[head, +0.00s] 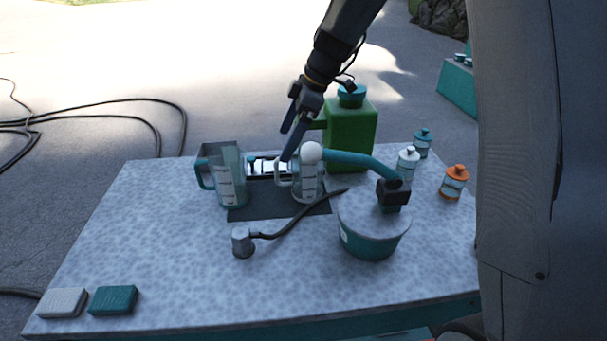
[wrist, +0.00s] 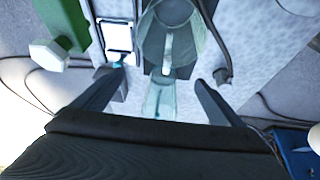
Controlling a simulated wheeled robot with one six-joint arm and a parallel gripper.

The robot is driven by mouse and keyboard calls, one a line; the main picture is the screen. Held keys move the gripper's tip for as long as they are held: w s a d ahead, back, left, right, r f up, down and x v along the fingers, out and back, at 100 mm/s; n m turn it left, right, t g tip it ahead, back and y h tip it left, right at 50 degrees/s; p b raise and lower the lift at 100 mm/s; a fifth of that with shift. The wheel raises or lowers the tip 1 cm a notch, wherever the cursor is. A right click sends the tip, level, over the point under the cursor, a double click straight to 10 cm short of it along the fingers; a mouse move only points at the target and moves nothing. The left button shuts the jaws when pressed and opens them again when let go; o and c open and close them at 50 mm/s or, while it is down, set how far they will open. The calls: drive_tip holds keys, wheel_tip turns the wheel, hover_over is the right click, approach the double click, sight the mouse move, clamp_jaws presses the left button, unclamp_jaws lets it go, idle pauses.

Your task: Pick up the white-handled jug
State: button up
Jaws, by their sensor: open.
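The white-handled jug (head: 309,186) is a clear measuring jug standing upright at the back middle of the table, its handle on the left side. In the wrist view the jug (wrist: 186,38) is ahead of my gripper, with its pale handle (wrist: 168,52) pointing toward me. My gripper (head: 285,146) is open and empty, tilted down just above and left of the handle. In the wrist view the handle lies between the lines of my two fingers (wrist: 160,80), apart from both. A similar jug with a teal handle (head: 229,180) stands farther left.
A green canister (head: 352,138) stands close behind the jug. A teal pot (head: 370,238) with a long teal arm (head: 358,160) is at front right. Bottles (head: 454,183) stand at right.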

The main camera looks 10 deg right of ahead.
sight(297, 173)
drive_tip(key=shift+n+g, duration=0.3)
drive_tip(key=shift+s+d+f+p, duration=0.1)
drive_tip(key=shift+d+f+p, duration=0.3)
drive_tip(key=shift+f, duration=1.45)
drive_tip(key=shift+s+d+f+p, duration=0.15)
drive_tip(key=shift+d+f+p, duration=0.3)
drive_tip(key=shift+f, duration=1.45)
drive_tip(key=shift+s+d+f+p, duration=0.15)
drive_tip(key=shift+f+p, duration=0.4)
drive_tip(key=shift+f, duration=1.3)
drive_tip(key=shift+h, duration=0.3)
drive_tip(key=c, duration=1.2)
